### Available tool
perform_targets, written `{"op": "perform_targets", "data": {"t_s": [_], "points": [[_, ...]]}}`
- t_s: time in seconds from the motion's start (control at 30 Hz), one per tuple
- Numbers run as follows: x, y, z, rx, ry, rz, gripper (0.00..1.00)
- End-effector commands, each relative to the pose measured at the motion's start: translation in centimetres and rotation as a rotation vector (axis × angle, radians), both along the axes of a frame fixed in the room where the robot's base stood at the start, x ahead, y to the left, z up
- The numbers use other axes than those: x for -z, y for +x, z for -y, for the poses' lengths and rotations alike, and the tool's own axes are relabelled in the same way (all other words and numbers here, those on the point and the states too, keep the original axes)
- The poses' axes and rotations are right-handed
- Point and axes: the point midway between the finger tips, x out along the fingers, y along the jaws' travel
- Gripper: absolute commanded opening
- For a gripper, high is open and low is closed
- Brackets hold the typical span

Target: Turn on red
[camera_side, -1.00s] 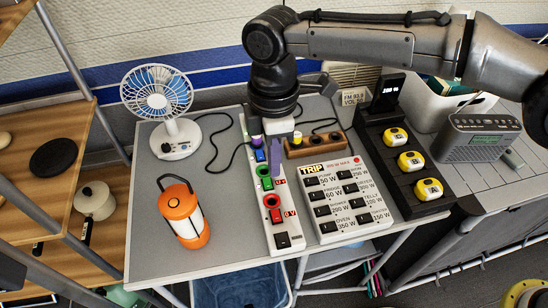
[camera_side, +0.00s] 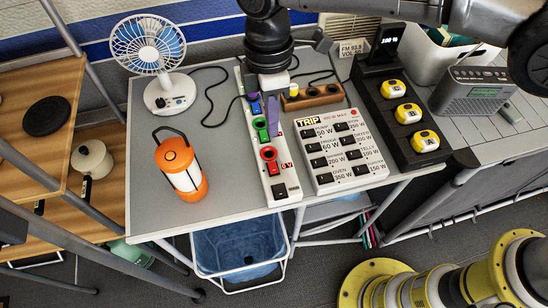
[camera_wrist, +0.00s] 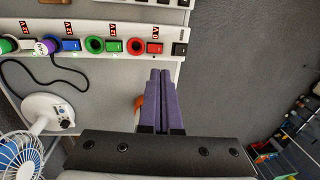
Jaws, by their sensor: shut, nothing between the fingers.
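The white power strip (camera_side: 284,192) lies on the grey table, with coloured sockets and switches. Its red socket (camera_side: 268,153) and red switch (camera_side: 273,168) are near the front end, and a display beside them reads 0 V. The red switch also shows in the wrist view (camera_wrist: 155,47). The green switch (camera_wrist: 114,46) and blue switch (camera_wrist: 71,45) are further along the strip. My gripper (camera_side: 273,135) has purple fingers, shut and empty, pointing down beside the green switch in the side view. In the wrist view the fingertips (camera_wrist: 161,72) appear just short of the red switch; height above the strip is unclear.
The TRIP panel (camera_side: 343,184) with several black switches stands right of the strip. An orange lantern (camera_side: 180,169) and a white fan (camera_side: 155,70) stand to the left. A black charger rack (camera_side: 415,155) holds yellow devices at the right. Table between lantern and strip is clear.

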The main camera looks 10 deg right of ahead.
Motion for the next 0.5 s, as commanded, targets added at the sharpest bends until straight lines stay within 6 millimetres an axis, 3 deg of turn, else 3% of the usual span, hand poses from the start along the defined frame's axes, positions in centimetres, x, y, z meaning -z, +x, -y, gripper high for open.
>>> {"op": "perform_targets", "data": {"t_s": [0.5], "points": [[9.6, -1.3, 0.0, -0.001, -0.003, -0.003, 0.0]]}}
